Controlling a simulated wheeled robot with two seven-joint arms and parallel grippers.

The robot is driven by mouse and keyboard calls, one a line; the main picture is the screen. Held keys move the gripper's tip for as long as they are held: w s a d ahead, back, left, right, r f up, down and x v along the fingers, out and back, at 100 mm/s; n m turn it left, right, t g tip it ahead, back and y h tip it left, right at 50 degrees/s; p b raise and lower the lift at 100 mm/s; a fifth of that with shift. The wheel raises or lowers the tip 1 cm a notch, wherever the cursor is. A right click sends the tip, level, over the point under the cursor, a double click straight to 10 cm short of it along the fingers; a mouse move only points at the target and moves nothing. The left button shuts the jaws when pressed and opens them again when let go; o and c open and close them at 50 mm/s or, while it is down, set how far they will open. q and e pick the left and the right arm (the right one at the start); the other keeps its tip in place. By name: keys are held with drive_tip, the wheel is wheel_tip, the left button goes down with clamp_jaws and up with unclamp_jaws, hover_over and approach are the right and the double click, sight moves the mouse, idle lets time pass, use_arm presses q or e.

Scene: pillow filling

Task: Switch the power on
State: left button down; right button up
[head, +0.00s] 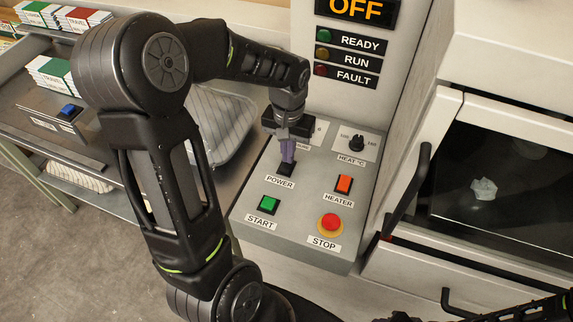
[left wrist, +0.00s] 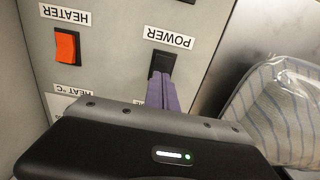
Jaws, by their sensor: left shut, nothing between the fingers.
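The POWER switch (head: 286,169) is a black rocker on the sloped grey control panel (head: 245,218), above its POWER label. It also shows in the left wrist view (left wrist: 162,61). My left gripper (head: 287,162) is shut and empty, with its purple fingers pointing down at the switch. In the left wrist view the fingertips (left wrist: 161,78) overlap the lower part of the switch; whether they touch it I cannot tell. The display (head: 356,10) above reads OFF. The READY, RUN and FAULT lamps (head: 322,53) look dim. Only a dark bit of what may be my right arm shows at bottom right.
The panel also holds an orange HEATER switch (head: 344,183), a green START button (head: 268,203), a red STOP button (head: 330,222) and a HEAT knob (head: 357,142). A striped pillow in clear wrap (head: 218,125) lies left of the panel. A machine with a dark window (head: 495,170) stands right.

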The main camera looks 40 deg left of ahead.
use_arm(q)
drive_tip(key=shift+f, duration=0.2)
drive_tip(key=shift+r, duration=0.15)
wheel_tip(320, 180, up, 7)
drive_tip(key=p, duration=0.5)
idle(0.7)
